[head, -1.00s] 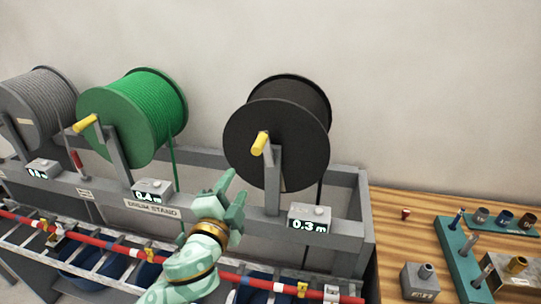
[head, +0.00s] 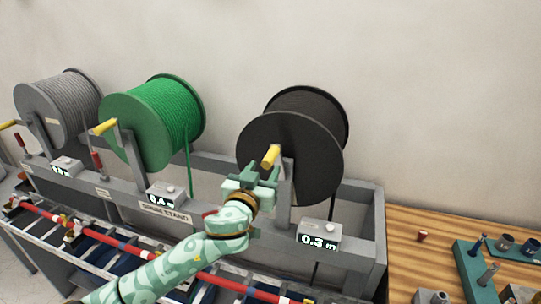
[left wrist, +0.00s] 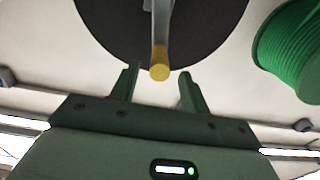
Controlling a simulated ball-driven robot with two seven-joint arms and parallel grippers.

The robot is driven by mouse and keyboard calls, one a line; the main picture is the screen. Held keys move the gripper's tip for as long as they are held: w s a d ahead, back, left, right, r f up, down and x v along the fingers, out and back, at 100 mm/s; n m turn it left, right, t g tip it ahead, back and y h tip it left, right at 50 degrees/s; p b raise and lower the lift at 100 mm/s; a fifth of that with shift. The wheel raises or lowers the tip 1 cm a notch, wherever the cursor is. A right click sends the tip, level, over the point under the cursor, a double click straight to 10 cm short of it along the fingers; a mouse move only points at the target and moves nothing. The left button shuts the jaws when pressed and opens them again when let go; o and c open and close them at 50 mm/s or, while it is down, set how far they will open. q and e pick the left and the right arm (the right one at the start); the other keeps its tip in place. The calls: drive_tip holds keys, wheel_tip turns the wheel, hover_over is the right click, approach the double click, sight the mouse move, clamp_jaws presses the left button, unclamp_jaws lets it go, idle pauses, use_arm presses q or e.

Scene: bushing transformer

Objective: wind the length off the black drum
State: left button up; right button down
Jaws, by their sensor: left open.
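The black drum (head: 290,150) stands on the right of the grey drum stand, its yellow crank handle (head: 271,156) on the front face. The counter box (head: 319,237) beneath reads 0.3 m. My left gripper (head: 256,175) is open just below and in front of the handle. In the left wrist view the handle (left wrist: 160,66) is centred ahead, in line with the gap between the open fingers (left wrist: 158,88); I cannot tell whether it is between them. My right gripper is not in view.
A green drum (head: 155,120) and a grey drum (head: 60,110) stand to the left, with their own handles. A red-sleeved rail (head: 130,257) runs along the front of the stand. A wooden bench (head: 410,225) with fittings is at right.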

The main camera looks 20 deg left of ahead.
sight(270, 159)
use_arm(q)
drive_tip(key=w, duration=0.6)
drive_tip(key=shift+d+p, duration=0.1)
drive_tip(key=shift+p, duration=0.2)
clamp_jaws()
